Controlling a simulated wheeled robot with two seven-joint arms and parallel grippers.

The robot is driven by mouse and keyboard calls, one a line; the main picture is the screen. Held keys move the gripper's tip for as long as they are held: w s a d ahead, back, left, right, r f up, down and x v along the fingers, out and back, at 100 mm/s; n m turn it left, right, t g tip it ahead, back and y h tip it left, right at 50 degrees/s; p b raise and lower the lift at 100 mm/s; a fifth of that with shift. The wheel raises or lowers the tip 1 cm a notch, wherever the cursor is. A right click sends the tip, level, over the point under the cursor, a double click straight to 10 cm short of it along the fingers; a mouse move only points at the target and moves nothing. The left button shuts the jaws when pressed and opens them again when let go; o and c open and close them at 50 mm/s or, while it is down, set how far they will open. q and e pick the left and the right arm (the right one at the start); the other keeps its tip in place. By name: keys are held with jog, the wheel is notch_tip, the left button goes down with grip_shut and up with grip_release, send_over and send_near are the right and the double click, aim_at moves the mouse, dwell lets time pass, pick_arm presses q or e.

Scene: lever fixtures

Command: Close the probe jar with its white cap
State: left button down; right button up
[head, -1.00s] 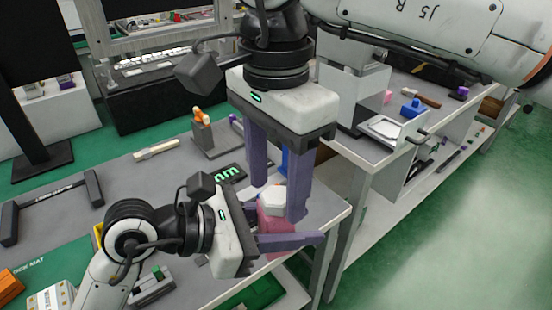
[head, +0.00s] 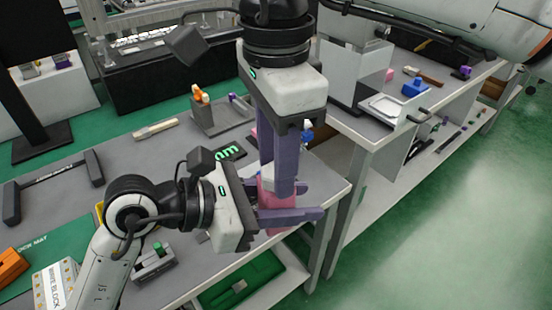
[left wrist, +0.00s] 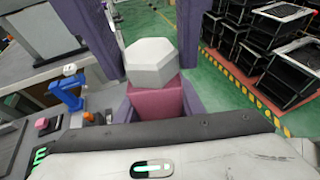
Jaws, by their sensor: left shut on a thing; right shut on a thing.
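The probe jar, a pink block-like body (head: 265,191), stands at the bench's front right corner; it also shows in the left wrist view (left wrist: 155,98). The white hexagonal cap (left wrist: 150,62) sits on or just over the jar's top; whether it is turned tight I cannot tell. In the head view the cap (head: 267,176) is mostly hidden by fingers. My left gripper (head: 313,200) lies level and is shut on the jar. My right gripper (head: 282,188) points down from above and is shut on the cap, a finger at each side of it.
The grey bench (head: 110,165) holds an organiser with an orange-topped item (head: 205,110), a black handle frame (head: 50,185) and a small green-topped fixture (head: 155,262). A second bench (head: 390,140) stands at right. Green floor is free at far right.

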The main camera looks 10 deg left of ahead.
jog(key=m, duration=1.5)
jog(key=o, duration=1.2)
